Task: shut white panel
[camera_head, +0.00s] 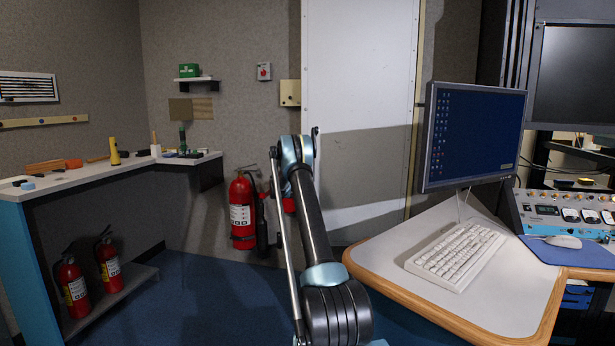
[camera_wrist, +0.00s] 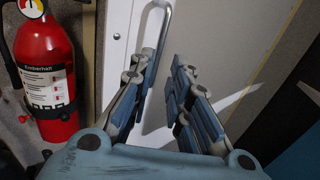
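The white panel (camera_head: 360,65) is a tall door-like sheet behind my arm in the head view, with its lower part in grey shade. In the wrist view the white panel (camera_wrist: 215,35) fills the middle. A bent metal handle (camera_wrist: 167,22) stands on it near its left edge. My gripper (camera_wrist: 160,68) is open, its two fingers apart and pointing at the panel beside the handle. The handle's lower part runs behind the left finger; I cannot tell whether it touches. In the head view my arm hides the gripper. How far the panel stands open is unclear.
A red fire extinguisher (camera_head: 243,212) hangs on the wall left of the panel, close to my gripper in the wrist view (camera_wrist: 47,75). A desk (camera_head: 385,262) with a monitor (camera_head: 473,135) and keyboard (camera_head: 457,255) stands right. A counter (camera_head: 60,183) stands left. Blue floor between is clear.

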